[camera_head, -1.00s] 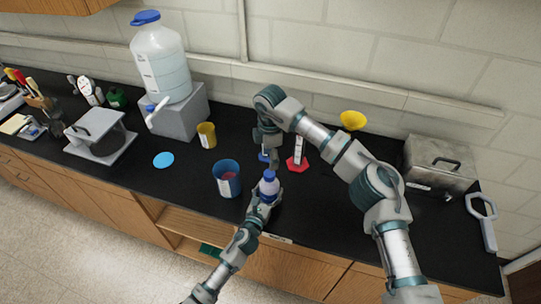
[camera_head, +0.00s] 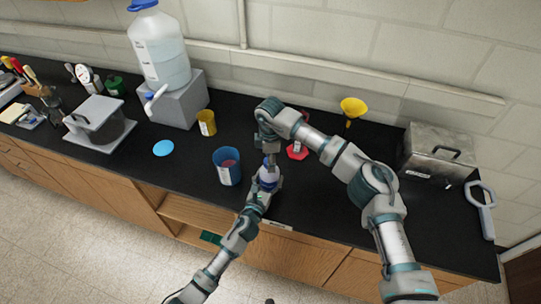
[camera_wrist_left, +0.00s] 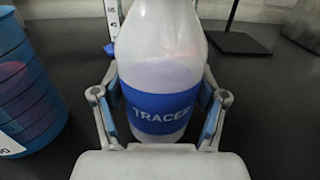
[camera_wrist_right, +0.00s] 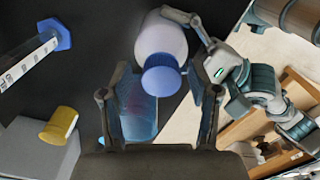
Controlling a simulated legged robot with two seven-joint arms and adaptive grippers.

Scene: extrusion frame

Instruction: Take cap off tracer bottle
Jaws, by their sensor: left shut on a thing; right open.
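The white tracer bottle with a blue "TRACER" label (camera_wrist_left: 165,108) stands between the fingers of my left gripper (camera_wrist_left: 160,100), which is shut on its body. In the head view the bottle (camera_head: 269,178) is near the counter's front edge, its top covered by my right arm's end. The ribbed blue cap (camera_wrist_right: 162,80) is on the bottle in the right wrist view. My right gripper (camera_wrist_right: 158,93) is open, its fingers to either side of the cap in that view. I cannot tell whether they touch it.
A blue beaker (camera_head: 227,168) stands close left of the bottle. A large jug (camera_head: 160,55) on a grey block and a metal box (camera_head: 437,152) stand farther off. The counter at right is fairly clear.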

